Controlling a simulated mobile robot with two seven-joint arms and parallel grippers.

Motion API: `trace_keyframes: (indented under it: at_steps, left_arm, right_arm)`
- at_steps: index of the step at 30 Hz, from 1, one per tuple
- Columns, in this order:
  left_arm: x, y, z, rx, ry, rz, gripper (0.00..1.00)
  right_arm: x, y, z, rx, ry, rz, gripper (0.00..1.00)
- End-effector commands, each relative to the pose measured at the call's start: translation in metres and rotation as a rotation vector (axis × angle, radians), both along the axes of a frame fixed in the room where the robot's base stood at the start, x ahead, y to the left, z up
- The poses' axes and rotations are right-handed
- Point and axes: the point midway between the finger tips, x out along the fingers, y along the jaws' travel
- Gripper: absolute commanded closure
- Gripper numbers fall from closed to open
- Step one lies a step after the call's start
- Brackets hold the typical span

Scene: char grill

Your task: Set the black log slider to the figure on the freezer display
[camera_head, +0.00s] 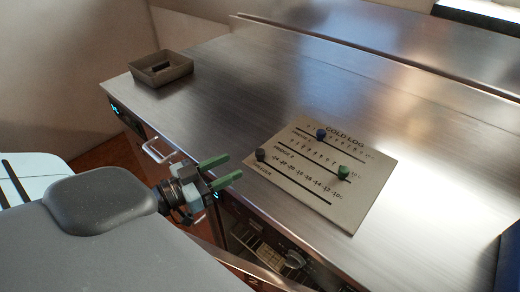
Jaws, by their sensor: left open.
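The cold log board (371,195) lies flat on the steel counter, with three slots and printed scales. The black log slider (261,155) is a dark knob at the left end of the lowest slot, by the low end of a scale that seems to run from about -24 to -10. A small lit display (115,107) glows teal on the counter front at far left; its figure is too small to read. My left gripper (234,167) is open and empty, with green fingers in front of the counter edge, a little left of the black slider and apart from it. My right gripper is not visible.
A blue slider (321,134) sits on the top slot and a green slider (344,172) on the middle slot. A grey-brown tray (161,70) stands at the counter's back left corner. A handle (158,152) sticks out below the edge. The counter between tray and board is clear.

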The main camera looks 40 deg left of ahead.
Motion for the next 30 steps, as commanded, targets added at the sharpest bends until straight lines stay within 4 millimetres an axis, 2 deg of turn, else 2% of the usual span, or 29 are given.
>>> trace_keyframes:
  at_steps: [8, 24, 30]
  left_arm:
    - [0.006, -0.001, 0.000, 0.000, -0.001, 0.003, 0.56]
    - [0.060, -0.020, 0.001, -0.001, -0.002, 0.003, 0.56]
    - [0.071, -0.025, 0.000, 0.000, 0.000, 0.002, 0.56]
  right_arm:
    - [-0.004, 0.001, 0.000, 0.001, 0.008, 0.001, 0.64]
    - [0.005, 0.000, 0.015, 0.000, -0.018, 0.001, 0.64]
    - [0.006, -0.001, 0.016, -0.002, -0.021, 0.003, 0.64]
